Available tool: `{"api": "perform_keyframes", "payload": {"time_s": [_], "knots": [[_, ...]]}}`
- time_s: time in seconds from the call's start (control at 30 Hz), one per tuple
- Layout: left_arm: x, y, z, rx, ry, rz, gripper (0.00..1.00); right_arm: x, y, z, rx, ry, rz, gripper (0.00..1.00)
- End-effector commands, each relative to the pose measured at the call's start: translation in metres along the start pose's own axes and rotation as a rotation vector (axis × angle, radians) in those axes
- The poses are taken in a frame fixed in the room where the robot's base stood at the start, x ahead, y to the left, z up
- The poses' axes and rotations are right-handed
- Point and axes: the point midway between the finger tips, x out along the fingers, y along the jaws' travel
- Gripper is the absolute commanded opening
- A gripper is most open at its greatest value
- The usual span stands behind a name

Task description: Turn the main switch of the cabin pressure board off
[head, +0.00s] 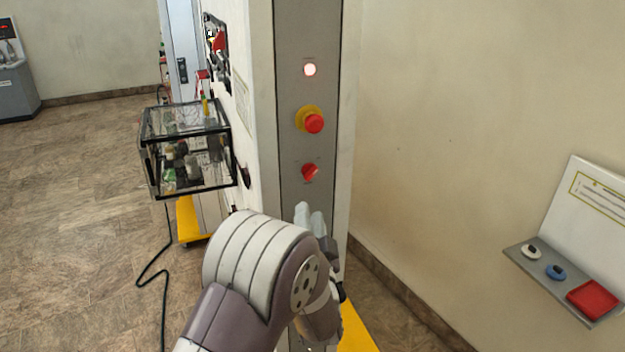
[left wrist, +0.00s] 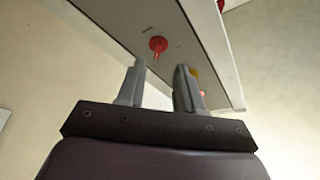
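The board is a tall grey panel (head: 296,150) on the narrow end of a white-sided stand. A red rotary switch (head: 310,171) is low on it. It also shows in the left wrist view (left wrist: 158,44), just beyond the fingertips. Above it are a red mushroom button on a yellow collar (head: 313,122) and a lit round lamp (head: 310,69). My left gripper (head: 309,212) is just below the rotary switch, apart from it. In the left wrist view its two fingers (left wrist: 163,72) stand apart with nothing between them. My right gripper is not in view.
A clear box with a black frame (head: 188,155) juts from the stand's left side. A wall shelf (head: 560,268) at right holds small items and a red block (head: 592,299). A black cable (head: 150,270) lies on the floor at left. Yellow base parts (head: 357,330) show low down.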

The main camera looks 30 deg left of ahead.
Motion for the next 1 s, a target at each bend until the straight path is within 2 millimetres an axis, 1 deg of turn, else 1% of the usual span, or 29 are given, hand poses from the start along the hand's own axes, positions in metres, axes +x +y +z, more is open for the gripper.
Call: {"api": "perform_keyframes", "payload": {"time_s": [0.03, 0.1, 0.2, 0.33, 0.4, 0.5, 0.77, 0.8, 0.87, 0.9, 1.0], "knots": [[0.015, -0.007, -0.005, 0.0, -0.002, -0.003, 0.36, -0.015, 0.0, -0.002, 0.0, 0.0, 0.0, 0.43], [0.035, -0.007, -0.006, -0.001, -0.002, -0.002, 0.36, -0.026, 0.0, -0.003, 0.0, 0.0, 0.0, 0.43], [0.06, -0.006, -0.005, -0.002, -0.002, 0.001, 0.36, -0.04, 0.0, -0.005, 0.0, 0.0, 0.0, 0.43], [0.084, -0.004, -0.004, -0.003, 0.0, 0.001, 0.36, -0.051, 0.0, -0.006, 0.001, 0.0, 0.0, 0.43], [0.092, -0.003, -0.004, -0.004, 0.001, 0.002, 0.36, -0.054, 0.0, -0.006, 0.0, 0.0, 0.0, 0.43], [0.098, -0.002, -0.002, -0.004, 0.001, 0.001, 0.36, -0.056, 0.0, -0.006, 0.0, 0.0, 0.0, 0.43], [0.1, 0.0, -0.001, -0.005, 0.001, 0.002, 0.36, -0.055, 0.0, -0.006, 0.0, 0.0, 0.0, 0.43], [0.1, 0.0, -0.001, -0.005, 0.001, 0.002, 0.33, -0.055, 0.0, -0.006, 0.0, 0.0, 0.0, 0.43], [0.1, 0.0, -0.001, -0.005, 0.001, 0.003, 0.13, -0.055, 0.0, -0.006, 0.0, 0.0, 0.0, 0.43], [0.1, 0.0, -0.001, -0.005, 0.001, 0.003, 0.0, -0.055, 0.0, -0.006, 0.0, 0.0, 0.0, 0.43], [0.1, 0.0, -0.001, -0.005, 0.001, 0.003, 0.0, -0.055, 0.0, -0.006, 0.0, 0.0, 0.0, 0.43]]}}
